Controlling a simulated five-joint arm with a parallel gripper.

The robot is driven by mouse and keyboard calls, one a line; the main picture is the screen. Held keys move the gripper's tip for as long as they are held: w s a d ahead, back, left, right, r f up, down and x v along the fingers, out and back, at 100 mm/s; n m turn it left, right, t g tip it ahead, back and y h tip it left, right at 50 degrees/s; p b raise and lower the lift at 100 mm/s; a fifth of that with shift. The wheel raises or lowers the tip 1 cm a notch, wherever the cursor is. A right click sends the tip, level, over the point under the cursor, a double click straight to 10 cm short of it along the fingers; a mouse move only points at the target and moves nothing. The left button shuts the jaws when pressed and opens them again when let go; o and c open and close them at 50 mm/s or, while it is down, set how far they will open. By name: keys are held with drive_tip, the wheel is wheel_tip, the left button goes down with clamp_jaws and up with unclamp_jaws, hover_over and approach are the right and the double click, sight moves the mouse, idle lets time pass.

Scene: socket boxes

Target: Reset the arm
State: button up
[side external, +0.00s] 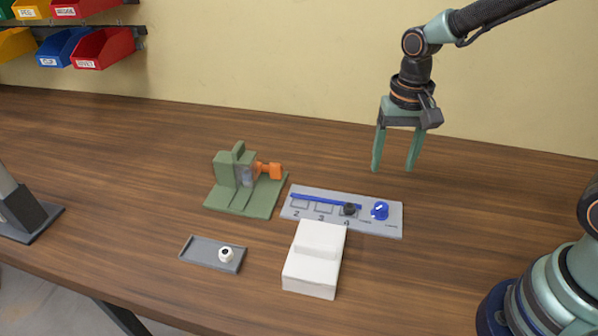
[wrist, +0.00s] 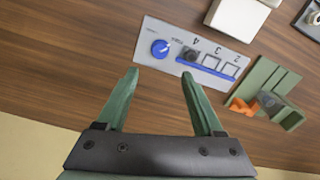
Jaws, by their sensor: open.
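My gripper (side external: 394,168) hangs above the back right of the table, fingers pointing down, open and empty. In the wrist view its two green fingers (wrist: 160,74) are spread apart with nothing between them. Below and to its left in the side view is a grey panel (side external: 302,213) with a blue knob (side external: 380,210), a blue bar (side external: 325,201) and square slots with numbers beside them. A black piece (side external: 349,209) is at the slot by the number 4. The gripper is apart from all of these.
A green fixture (side external: 228,198) with an orange part (side external: 269,170) stands left of the panel. A white box (side external: 314,262) is in front. A grey tray (side external: 200,250) holds a small white round piece (side external: 226,254). Coloured bins (side external: 103,47) hang at the upper left. The table's back right is clear.

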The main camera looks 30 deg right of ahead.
drive_tip(key=s+d+r+n+t, duration=0.2)
drive_tip(key=r+n, duration=0.1)
drive_tip(key=r, duration=0.2)
drive_tip(key=s+d+r+n+t, duration=0.1)
drive_tip(key=s+r+n+t, duration=0.2)
drive_tip(key=r, duration=0.3)
drive_tip(key=shift+s+d+r+t, duration=0.15)
drive_tip(key=shift+s+d+t, duration=0.15)
drive_tip(key=shift+d, duration=0.05)
idle(0.5)
